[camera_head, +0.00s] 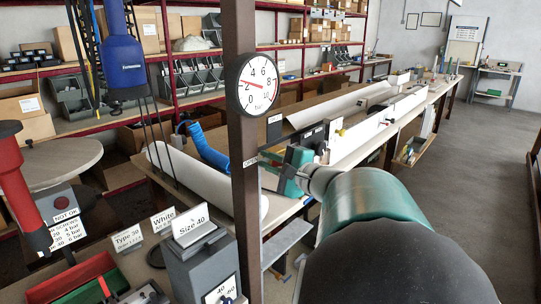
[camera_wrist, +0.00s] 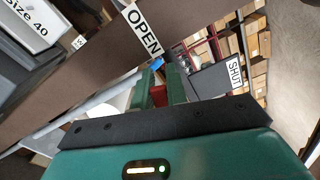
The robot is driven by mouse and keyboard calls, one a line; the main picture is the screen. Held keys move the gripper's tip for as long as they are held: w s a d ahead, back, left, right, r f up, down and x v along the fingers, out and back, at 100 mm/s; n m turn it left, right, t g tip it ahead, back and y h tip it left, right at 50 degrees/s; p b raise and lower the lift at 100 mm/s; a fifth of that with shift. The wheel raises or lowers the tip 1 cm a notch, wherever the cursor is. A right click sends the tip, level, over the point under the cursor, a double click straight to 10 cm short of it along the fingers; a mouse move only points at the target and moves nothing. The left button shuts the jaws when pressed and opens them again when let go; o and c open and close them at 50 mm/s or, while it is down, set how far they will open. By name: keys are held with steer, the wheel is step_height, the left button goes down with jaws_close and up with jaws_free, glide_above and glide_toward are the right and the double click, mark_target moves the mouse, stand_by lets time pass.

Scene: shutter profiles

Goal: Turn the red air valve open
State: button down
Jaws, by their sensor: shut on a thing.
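The red air valve (camera_wrist: 158,96) shows as a small red piece between my green fingers in the wrist view. My gripper (camera_wrist: 159,84) is shut on it, and the fingers hide much of the valve. An OPEN label (camera_wrist: 142,29) is on the brown post above and left of the fingers. A SHUT label (camera_wrist: 234,74) is on a dark plate to their right. In the head view my gripper (camera_head: 290,172) is beside the brown post (camera_head: 243,180); the valve cannot be made out there.
A grey Size 40 box (camera_head: 198,262) stands left of the post. A blue tool (camera_head: 122,60) and a red tool (camera_head: 18,180) hang at left. Open floor (camera_head: 465,150) lies at right.

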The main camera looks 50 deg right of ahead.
steer(key=shift+a+f+n, duration=0.1)
steer(key=shift+f+n, duration=0.4)
steer(key=shift+n, duration=0.4)
steer(key=shift+a+f+n, duration=0.1)
steer(key=shift+f+n, duration=0.4)
steer(key=shift+n, duration=0.4)
steer(key=c, duration=1.4)
jaws_free()
steer(key=shift+w+f, duration=0.1)
steer(key=s, duration=1.4)
steer(key=shift+d, duration=0.2)
